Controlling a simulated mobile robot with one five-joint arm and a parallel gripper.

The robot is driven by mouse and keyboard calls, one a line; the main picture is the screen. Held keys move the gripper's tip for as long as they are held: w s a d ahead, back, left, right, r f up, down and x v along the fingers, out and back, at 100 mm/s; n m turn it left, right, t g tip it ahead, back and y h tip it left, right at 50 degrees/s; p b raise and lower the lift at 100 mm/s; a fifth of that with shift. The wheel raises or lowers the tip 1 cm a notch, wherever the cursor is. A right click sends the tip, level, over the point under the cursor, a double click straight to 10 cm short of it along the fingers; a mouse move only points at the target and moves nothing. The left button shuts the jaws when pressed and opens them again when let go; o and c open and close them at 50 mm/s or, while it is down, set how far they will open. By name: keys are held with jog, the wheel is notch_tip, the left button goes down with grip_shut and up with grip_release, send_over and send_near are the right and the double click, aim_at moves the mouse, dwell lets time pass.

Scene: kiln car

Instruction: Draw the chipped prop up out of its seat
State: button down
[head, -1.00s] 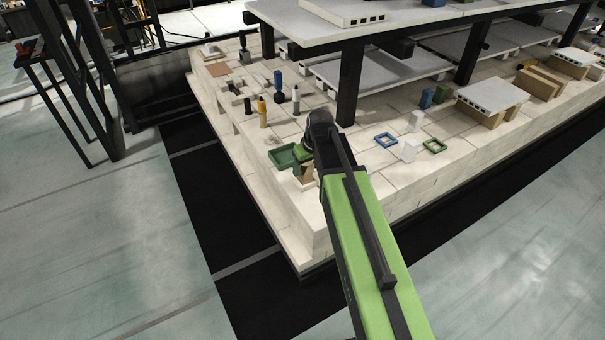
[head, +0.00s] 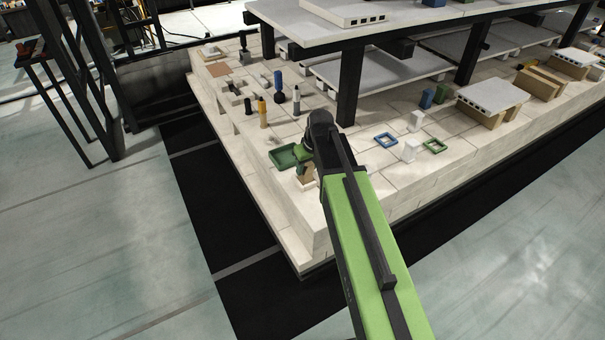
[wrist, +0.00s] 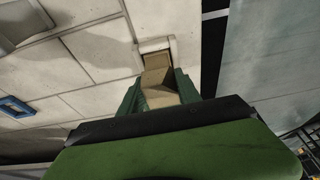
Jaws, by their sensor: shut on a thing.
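The chipped prop is a tan, square-section block (wrist: 158,77) between my green fingers in the wrist view. Its far end meets a pale, square-rimmed seat (wrist: 153,45) in the deck; I cannot tell how much of it is inside. My gripper (wrist: 160,92) is shut on the prop, close above the deck. In the head view my gripper (head: 305,160) is at the near left corner of the kiln car, with the prop (head: 307,172) partly showing below it. The chip cannot be made out.
A green tray (head: 284,157) lies just left of my gripper. Dark and orange posts (head: 262,112) stand behind it. Blue and green frames (head: 386,140) lie to the right. A black shelf leg (head: 350,85) stands behind my wrist. The deck edge is close in front.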

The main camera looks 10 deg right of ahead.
jog(key=shift+w+r+p, duration=0.2)
jog(key=shift+r+p, duration=0.25)
jog(key=shift+r, duration=0.05)
dwell(0.4)
jog(key=shift+r+p, duration=2.3)
jog(key=shift+p, duration=0.05)
